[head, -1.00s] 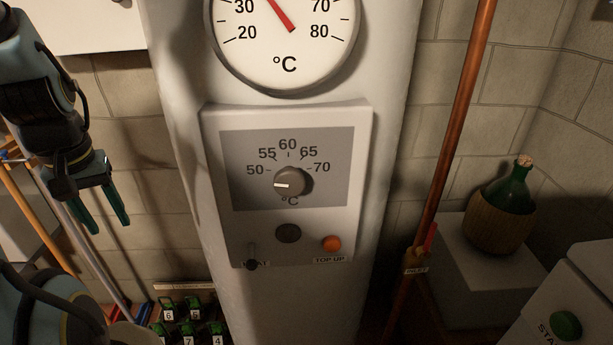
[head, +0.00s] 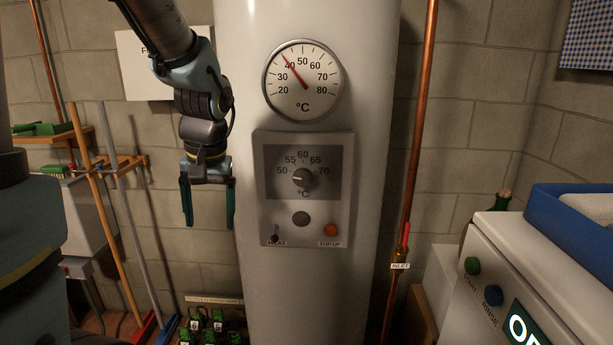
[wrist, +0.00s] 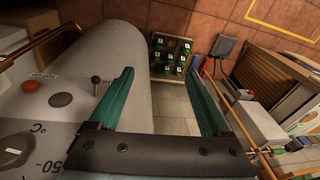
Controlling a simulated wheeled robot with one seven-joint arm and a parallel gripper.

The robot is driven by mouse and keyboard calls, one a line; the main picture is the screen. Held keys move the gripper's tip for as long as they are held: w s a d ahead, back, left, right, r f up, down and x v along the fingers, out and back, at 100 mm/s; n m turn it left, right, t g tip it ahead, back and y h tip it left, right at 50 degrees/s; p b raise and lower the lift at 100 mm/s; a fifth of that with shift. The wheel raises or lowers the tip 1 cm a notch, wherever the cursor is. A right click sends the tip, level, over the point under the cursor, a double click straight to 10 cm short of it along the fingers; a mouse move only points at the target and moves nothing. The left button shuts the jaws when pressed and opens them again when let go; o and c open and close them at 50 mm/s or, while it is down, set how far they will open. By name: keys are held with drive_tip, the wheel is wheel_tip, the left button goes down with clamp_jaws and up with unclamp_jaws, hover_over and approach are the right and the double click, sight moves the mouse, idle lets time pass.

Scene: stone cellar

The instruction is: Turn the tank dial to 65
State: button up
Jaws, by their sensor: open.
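The tank dial (head: 303,179) is a round grey knob on the control panel (head: 342,212) of a tall pale tank (head: 290,290). Its white mark points left, at about the 50 label. The scale reads 50, 55, 60, 65 and 70. My gripper (head: 208,222) hangs fingers down, open and empty, left of the panel and apart from the dial. In the wrist view my gripper (wrist: 158,82) shows both green fingers spread with nothing between them. The dial (wrist: 14,151) is partly in view there at the lower left edge.
A round thermometer (head: 304,81) above the panel reads about 40. Below the dial are a grey button (head: 301,219), an orange button (head: 331,230) and a small lever (head: 275,236). A copper pipe (head: 414,150) runs at right; broom handles (head: 118,200) lean at left.

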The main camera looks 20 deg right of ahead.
sight(305, 172)
drive_tip(key=s+d+r+m+t+y, duration=0.1)
drive_tip(key=s+d+r+t, duration=0.1)
drive_tip(key=d+r, duration=0.7)
drive_tip(key=s+d+r+m+t, duration=0.1)
drive_tip(key=s+d+r+t, duration=0.3)
drive_tip(key=d, duration=0.8)
drive_tip(key=shift+g, duration=0.9)
drive_tip(key=p+x, duration=0.1)
drive_tip(key=x, duration=0.2)
drive_tip(key=w+p+x, duration=0.1)
drive_tip(key=x, duration=0.2)
drive_tip(key=r+p+x, duration=0.1)
drive_tip(key=x, duration=0.3)
drive_tip(key=shift+w+d+f, duration=0.15)
drive_tip(key=shift+w, duration=0.15)
drive_tip(key=shift+c, duration=0.3)
clamp_jaws()
